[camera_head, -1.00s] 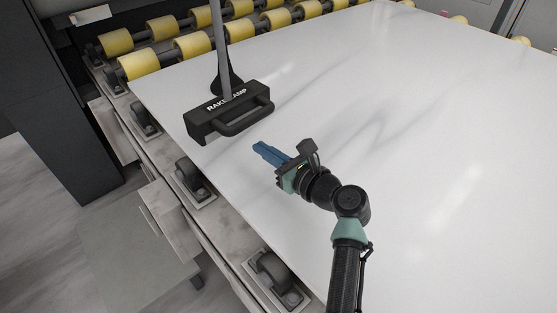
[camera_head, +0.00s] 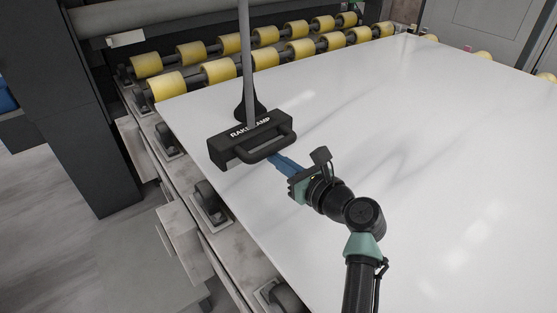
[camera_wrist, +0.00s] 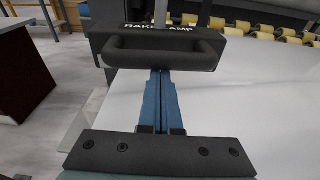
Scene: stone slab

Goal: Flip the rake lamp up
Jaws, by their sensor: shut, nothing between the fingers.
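The rake lamp (camera_head: 228,147) is a black box-shaped head with "RAKE LAMP" lettered on top and a rounded black handle bar (camera_head: 268,147) on its near side. It hangs on a grey pole over the slab's left edge. My gripper (camera_head: 277,161) has blue fingers that are shut and empty. The fingertips point at the handle, close to its lower edge. In the wrist view the handle (camera_wrist: 160,52) crosses just beyond the fingertips (camera_wrist: 160,74). I cannot tell whether they touch it or reach under it.
The white veined stone slab (camera_head: 400,150) spreads below and to the right, mostly bare. Yellow rollers (camera_head: 219,71) line the back. Black caster rollers (camera_head: 211,202) on a pale frame run along the left edge. A dark post (camera_head: 90,120) stands at the left.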

